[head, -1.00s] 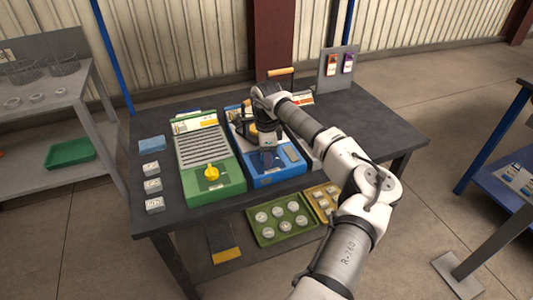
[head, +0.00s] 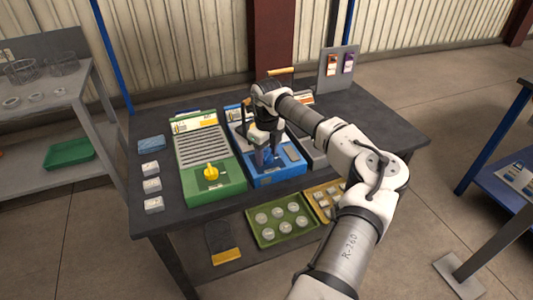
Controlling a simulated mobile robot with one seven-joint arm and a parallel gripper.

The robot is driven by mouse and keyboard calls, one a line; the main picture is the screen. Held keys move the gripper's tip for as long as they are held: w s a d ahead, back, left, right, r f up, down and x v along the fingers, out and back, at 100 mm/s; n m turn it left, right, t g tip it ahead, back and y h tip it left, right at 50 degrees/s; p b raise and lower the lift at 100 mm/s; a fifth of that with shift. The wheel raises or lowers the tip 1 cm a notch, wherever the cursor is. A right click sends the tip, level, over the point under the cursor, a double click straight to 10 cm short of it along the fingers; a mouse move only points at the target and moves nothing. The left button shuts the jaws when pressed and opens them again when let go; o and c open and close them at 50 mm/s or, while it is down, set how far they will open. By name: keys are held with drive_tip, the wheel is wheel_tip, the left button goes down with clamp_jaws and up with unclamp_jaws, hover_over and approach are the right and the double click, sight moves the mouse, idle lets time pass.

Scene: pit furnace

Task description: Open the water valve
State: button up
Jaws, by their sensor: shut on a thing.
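The blue unit (head: 276,178) stands on the dark table, just right of the green unit. My gripper (head: 263,157) points down over the front half of the blue unit. It is shut on what appears to be the water valve's handle there. The gripper and wrist hide most of the valve, so its exact shape and angle cannot be made out.
The green unit (head: 228,185) has a slotted top and a yellow knob (head: 211,172). Several pale blocks and a blue block (head: 151,143) lie to its left. The dark table (head: 385,125) is clear at right. Trays, one green (head: 257,237), sit on the lower shelf.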

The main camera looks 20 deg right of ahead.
sight(267, 153)
drive_tip(key=m, duration=0.4)
drive_tip(key=shift+m, duration=0.3)
drive_tip(key=shift+m+b, duration=0.3)
drive_tip(key=shift+m, duration=1.6)
drive_tip(key=o, duration=0.7)
wheel_tip(267, 153, up, 14)
drive_tip(key=b, duration=0.1)
